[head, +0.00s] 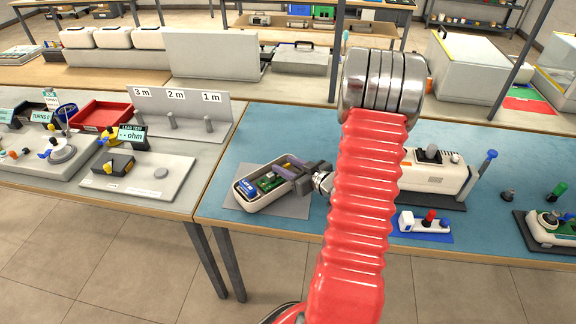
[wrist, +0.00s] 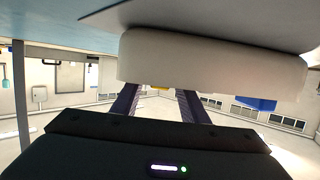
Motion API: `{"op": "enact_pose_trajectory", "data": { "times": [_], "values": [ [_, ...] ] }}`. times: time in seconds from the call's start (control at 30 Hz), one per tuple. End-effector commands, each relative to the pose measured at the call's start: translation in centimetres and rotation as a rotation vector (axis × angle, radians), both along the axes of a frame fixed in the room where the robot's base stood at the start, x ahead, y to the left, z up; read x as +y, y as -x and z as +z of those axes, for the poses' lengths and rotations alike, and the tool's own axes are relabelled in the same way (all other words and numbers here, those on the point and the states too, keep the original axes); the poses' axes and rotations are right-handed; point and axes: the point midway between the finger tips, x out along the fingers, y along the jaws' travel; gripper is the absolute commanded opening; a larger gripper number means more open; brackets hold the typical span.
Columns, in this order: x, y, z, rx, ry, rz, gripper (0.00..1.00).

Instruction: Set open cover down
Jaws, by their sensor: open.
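A cream open casing (head: 240,195) lies on a grey mat (head: 291,206) on the blue table, its hollow side up. A green circuit board (head: 268,182) and a blue part (head: 249,187) show inside it. My gripper (head: 284,168) is at the casing's right end, its purple fingers reaching to the rim. In the wrist view a cream wall (wrist: 210,62), apparently of the casing, fills the upper middle, and my gripper's fingers (wrist: 157,92) stand apart below it. I cannot make out a separate cover, and I cannot tell whether the fingers touch the casing.
A cream device (head: 430,178) stands on a dark base right of my arm. A small white unit with coloured parts (head: 424,224) is on a blue mat in front of it. Another cream unit (head: 558,230) is at the far right. Bare blue table (head: 262,135) lies behind the casing.

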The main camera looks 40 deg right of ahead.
Motion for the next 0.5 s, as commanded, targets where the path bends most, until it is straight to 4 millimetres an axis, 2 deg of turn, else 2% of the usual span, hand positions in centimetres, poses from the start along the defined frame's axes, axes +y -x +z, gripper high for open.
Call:
{"op": "enact_pose_trajectory", "data": {
  "times": [0.13, 0.23, 0.5],
  "values": [
    [0.0, 0.0, 0.3, 0.0, 0.001, 0.0, 0.4],
    [0.0, 0.8, 0.4, 0.0, 0.0, -0.002, 0.4],
    [0.0, 4.4, 1.6, 0.0, 0.0, -0.004, 0.4]
  ]
}}
